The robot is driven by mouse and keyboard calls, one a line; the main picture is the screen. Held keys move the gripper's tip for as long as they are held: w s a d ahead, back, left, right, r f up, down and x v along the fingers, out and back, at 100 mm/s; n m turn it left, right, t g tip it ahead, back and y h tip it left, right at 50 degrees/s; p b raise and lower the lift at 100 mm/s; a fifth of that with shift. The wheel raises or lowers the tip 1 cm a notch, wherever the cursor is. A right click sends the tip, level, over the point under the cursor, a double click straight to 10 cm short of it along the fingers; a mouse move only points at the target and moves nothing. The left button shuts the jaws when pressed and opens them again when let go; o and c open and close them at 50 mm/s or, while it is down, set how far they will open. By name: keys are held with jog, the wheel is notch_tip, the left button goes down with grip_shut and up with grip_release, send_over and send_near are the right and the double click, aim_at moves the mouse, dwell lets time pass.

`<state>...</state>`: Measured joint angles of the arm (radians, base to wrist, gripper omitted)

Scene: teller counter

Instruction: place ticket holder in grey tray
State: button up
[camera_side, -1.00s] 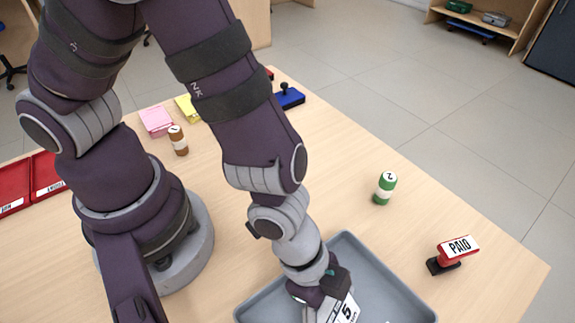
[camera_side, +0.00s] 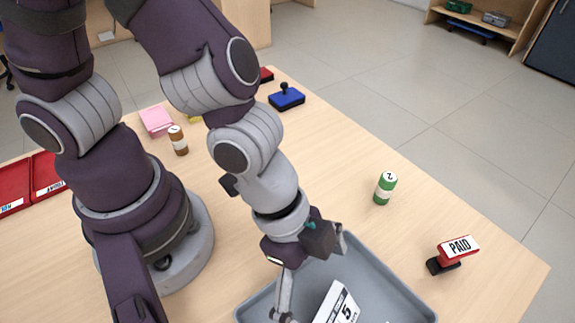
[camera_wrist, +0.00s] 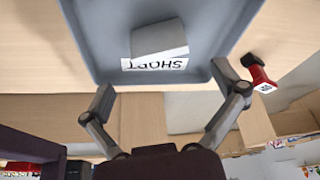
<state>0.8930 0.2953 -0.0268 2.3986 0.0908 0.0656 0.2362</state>
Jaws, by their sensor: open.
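The ticket holder (camera_side: 334,305), a white wedge-like piece marked with a black 5, rests in the grey tray (camera_side: 385,275). In the wrist view, a pale block that looks like the holder (camera_wrist: 160,40) lies in the tray (camera_wrist: 205,40), with a white strip of upside-down lettering along its near edge. My gripper (camera_side: 312,278) is open and empty, above the tray's left side and apart from the holder. In the wrist view its spread fingers (camera_wrist: 163,88) show below the holder. The holder's lower part is cut off in the side view.
A red PAID stamp (camera_side: 455,253) stands right of the tray, and a green bottle (camera_side: 385,188) behind it. A brown bottle (camera_side: 178,140), pink notes (camera_side: 155,121) and a blue stamp pad (camera_side: 287,97) are farther back. Red trays (camera_side: 47,176) lie left.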

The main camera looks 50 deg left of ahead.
jog(key=w+a+r+n+t+y, duration=0.1)
jog(key=a+r+n+t+y, duration=0.1)
jog(key=a+r+n, duration=0.4)
jog(key=w+a+r+n+t+y, duration=0.1)
jog(key=a+r+n, duration=0.6)
jog(key=a, duration=0.8)
jog(key=shift+w+r+t+y, duration=0.35)
jog(key=shift+w+t+y, duration=0.05)
jog(key=shift+w+y, duration=0.2)
